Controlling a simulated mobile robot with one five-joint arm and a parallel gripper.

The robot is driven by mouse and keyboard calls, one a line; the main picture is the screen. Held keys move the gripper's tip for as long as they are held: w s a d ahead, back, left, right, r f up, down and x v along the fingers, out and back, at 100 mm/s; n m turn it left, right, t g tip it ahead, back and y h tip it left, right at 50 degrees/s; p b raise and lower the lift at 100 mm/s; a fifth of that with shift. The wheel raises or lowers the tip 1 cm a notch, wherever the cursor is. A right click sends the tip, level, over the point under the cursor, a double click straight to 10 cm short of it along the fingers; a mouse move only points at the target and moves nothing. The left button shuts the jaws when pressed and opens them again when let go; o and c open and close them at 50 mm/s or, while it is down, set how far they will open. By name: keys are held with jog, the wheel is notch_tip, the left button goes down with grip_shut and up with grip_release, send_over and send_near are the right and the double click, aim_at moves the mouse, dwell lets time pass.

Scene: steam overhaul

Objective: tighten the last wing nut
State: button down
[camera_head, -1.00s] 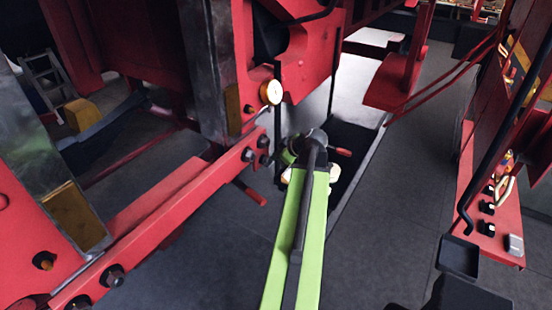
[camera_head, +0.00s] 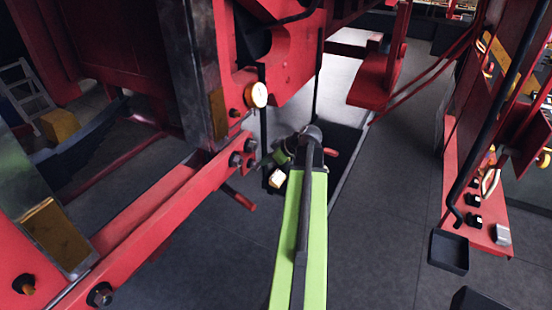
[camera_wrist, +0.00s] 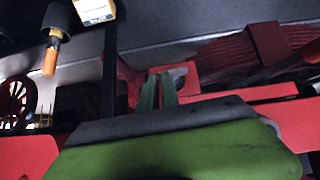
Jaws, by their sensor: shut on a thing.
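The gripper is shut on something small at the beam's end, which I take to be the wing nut. The nut's shape cannot be made out between the fingers. Dark bolts (camera_head: 237,159) sit on the beam beside the gripper.
A round gauge (camera_head: 256,95) is above the beam's end. A red-handled bar (camera_head: 238,197) sticks out below it. A pale block (camera_head: 277,178) is near the gripper. A red bench (camera_head: 475,215) and a dark tray (camera_head: 449,251) are at right. Grey floor (camera_head: 385,220) between is clear.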

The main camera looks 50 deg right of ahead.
jog(key=shift+a+f, duration=0.1)
jog(key=shift+f, duration=0.05)
jog(key=w+r+p+v, duration=0.2)
jog(key=p+v, duration=0.9)
jog(key=v, duration=0.2)
